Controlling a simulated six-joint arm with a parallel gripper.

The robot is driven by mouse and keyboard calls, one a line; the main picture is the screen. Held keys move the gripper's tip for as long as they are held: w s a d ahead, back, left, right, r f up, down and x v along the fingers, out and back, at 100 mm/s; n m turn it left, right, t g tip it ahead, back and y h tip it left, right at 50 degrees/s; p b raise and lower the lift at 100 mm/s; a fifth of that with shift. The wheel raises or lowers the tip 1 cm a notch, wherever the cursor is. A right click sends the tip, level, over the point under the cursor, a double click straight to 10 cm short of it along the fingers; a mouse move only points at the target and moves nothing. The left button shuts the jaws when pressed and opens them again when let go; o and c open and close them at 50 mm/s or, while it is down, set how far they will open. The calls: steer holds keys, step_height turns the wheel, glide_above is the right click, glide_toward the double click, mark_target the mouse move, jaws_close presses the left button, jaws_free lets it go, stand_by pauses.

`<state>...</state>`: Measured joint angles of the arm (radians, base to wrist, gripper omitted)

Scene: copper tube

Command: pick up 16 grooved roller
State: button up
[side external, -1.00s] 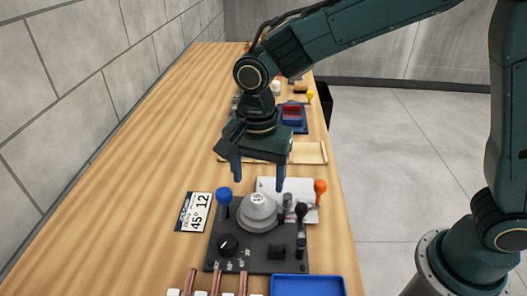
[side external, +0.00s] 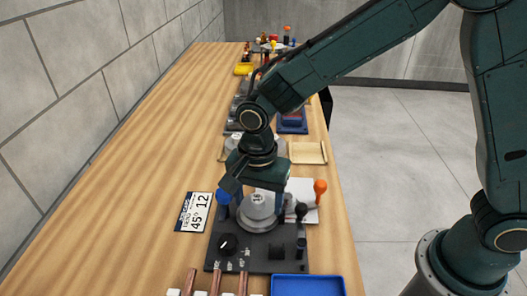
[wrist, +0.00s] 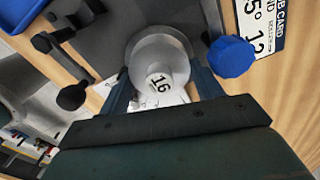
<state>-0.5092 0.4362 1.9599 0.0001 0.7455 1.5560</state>
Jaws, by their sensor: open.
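The 16 grooved roller (side external: 258,207) is a grey, stepped disc on the dark bending fixture (side external: 255,262). In the wrist view its top face (wrist: 161,80) carries the number 16. My gripper (side external: 252,208) is open, with one finger on each side of the roller. In the wrist view the open fingers of my gripper (wrist: 162,95) reach down either side of the roller's near part. I cannot tell whether they touch it. The roller's far lower side is hidden in the side view.
A blue knob (side external: 223,197) stands close left of the roller. An orange-knobbed lever (side external: 320,187) and black-knobbed handles (side external: 301,211) stand to the right. A job card (side external: 194,212), copper tubes (side external: 215,282) and a blue tray (side external: 307,286) lie around the fixture. The left tabletop is clear.

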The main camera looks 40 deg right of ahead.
mark_target(259, 197)
steer(key=shift+f, duration=0.1)
stand_by(0.4)
steer(key=c, duration=0.9)
step_height(259, 197, up, 20)
steer(key=shift+r, duration=0.1)
stand_by(0.6)
